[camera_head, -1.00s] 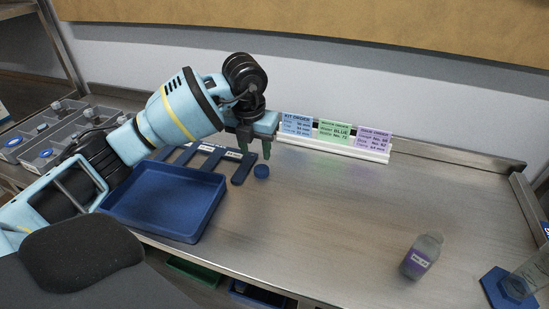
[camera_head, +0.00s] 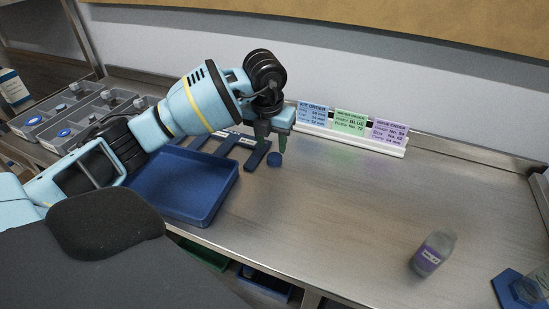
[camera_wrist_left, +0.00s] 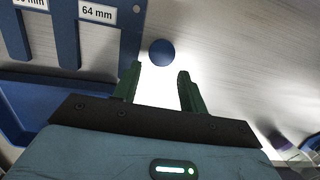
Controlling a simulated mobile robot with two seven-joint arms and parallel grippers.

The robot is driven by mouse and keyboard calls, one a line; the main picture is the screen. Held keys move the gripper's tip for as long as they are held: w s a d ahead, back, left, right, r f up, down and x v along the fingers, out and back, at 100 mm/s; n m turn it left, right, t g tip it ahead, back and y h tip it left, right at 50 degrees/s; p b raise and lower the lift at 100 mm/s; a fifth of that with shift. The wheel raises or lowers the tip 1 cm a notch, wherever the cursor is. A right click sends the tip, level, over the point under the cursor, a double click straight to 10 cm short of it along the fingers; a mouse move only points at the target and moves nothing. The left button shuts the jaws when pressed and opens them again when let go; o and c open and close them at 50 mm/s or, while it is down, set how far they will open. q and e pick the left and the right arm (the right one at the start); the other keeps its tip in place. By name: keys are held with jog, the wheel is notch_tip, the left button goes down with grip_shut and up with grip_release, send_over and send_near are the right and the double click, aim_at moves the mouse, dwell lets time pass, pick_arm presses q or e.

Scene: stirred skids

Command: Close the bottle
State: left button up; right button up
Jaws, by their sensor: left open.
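The bottle (camera_head: 433,252) is clear with a purple label and stands upright on the right part of the steel table. Its top shows no blue cap. A round blue cap (camera_head: 274,159) lies on the table beside the blue slotted rack. My left gripper (camera_head: 269,147) is open and empty just above and behind the cap. In the left wrist view the cap (camera_wrist_left: 162,52) lies just beyond the fingertips, roughly between their lines, and the open gripper (camera_wrist_left: 158,78) does not touch it. My right gripper is not in view.
A blue tray (camera_head: 208,219) and the slotted rack (camera_head: 256,157) lie left of the cap. A holder with order cards (camera_head: 350,141) stands at the back. A blue stand (camera_head: 508,285) is at the right edge. The table's middle is clear.

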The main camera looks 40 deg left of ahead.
aim_at(274, 157)
pick_arm(q)
jog(key=shift+w+a+f, duration=0.1)
jog(key=shift+w+f, duration=0.1)
jog(key=shift+f, duration=0.65)
jog(key=shift+w+d+f, duration=0.1)
jog(key=shift+w+f, duration=0.15)
jog(key=shift+f, duration=0.55)
jog(key=shift+w+a+f, duration=0.1)
jog(key=shift+w+f, duration=0.1)
jog(key=shift+f, duration=0.65)
jog(key=c, duration=0.7)
jog(key=shift+o, duration=0.2)
jog(key=shift+r, duration=0.1)
